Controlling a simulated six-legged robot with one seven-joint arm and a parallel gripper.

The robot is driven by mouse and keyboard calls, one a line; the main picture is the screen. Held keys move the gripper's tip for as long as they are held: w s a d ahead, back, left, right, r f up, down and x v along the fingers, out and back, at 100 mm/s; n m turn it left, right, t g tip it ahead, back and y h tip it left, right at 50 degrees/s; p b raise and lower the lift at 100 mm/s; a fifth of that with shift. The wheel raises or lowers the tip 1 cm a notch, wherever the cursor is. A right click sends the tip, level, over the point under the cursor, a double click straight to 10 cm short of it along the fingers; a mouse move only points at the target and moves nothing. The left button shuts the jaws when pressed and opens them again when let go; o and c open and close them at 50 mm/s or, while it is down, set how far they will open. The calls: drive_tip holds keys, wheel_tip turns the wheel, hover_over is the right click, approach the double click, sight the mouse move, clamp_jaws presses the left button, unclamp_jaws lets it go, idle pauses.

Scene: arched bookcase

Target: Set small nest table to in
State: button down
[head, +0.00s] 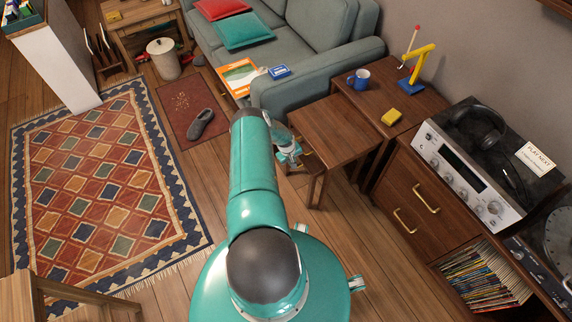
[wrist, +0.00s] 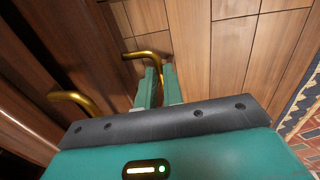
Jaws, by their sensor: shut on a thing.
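The small nest table (head: 335,128) is a low brown wooden table in front of the sofa arm. It stands mostly out from the larger, taller nest table (head: 372,108), on that table's left side. My gripper (head: 299,154) is at the small table's left side, below its top. In the wrist view my gripper (wrist: 155,88) has its teal fingers closed around a brass handle (wrist: 146,55). A second curved brass piece (wrist: 70,98) shows to the left, partly hidden by the gripper body. My arm hides part of the floor beside the table.
A grey-green sofa (head: 315,75) stands behind. A drawer cabinet (head: 425,195) is at right. A slipper (head: 200,123) lies on a small mat; wooden floor is clear in front.

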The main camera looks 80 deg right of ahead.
drive_tip(key=shift+s+d, duration=0.25)
drive_tip(key=shift+d, duration=0.05)
drive_tip(key=c, duration=1.5)
unclamp_jaws()
drive_tip(key=shift+r, duration=0.15)
drive_tip(key=r, duration=0.4)
drive_tip(key=w+a+r, duration=0.1)
drive_tip(key=r, duration=0.4)
drive_tip(key=w+a+r, duration=0.1)
drive_tip(key=r, duration=0.3)
drive_tip(key=shift+r, duration=0.15)
